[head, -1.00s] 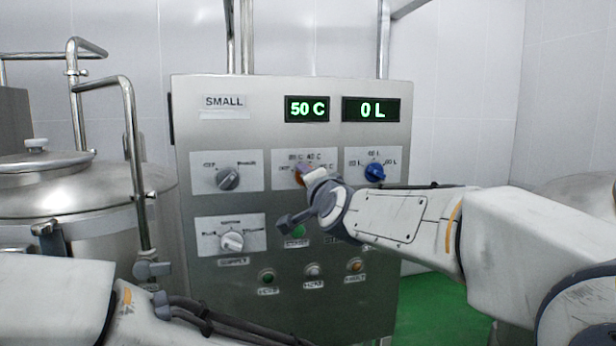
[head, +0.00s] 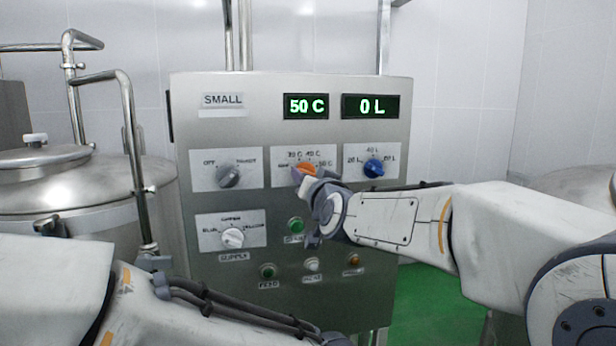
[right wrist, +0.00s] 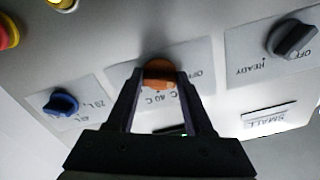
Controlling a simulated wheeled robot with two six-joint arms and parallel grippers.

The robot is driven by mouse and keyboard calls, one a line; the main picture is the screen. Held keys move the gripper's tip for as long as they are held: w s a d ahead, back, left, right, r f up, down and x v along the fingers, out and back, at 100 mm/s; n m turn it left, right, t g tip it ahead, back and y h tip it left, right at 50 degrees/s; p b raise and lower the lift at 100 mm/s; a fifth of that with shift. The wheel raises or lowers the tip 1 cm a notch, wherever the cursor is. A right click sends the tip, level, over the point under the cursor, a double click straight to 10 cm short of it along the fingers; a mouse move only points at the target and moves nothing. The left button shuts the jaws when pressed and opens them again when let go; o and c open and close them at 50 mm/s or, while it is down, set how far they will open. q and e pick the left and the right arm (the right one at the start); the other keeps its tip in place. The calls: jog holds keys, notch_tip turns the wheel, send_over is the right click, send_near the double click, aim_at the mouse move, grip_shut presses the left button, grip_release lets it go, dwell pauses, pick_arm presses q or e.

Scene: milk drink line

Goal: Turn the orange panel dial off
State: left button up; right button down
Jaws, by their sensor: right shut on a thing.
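The orange dial (head: 306,170) is on the white label plate in the middle of the steel control panel (head: 290,135). It also shows in the right wrist view (right wrist: 159,74), between my two fingers. My right gripper (right wrist: 158,80) is shut on the orange dial; in the head view its fingers (head: 300,180) are partly hidden by the wrist. The dial's pointer direction is hard to tell behind the fingers. The display above reads 50 C. My left arm comes in at the lower left of the head view; its gripper is not clearly seen.
A blue dial (head: 374,168) sits close to the right of the orange one. A grey dial (head: 229,177) and a white dial (head: 232,238) are on the left. Several push buttons, including a green one (head: 296,225), lie below. A steel tank (head: 90,200) stands at the left.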

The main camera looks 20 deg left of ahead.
dwell(0.3)
jog(key=shift+c, duration=1.5)
grip_release()
jog(key=shift+w, duration=0.1)
jog(key=b+v, duration=0.4)
jog(key=v, duration=0.6)
jog(key=shift+s+d, duration=0.25)
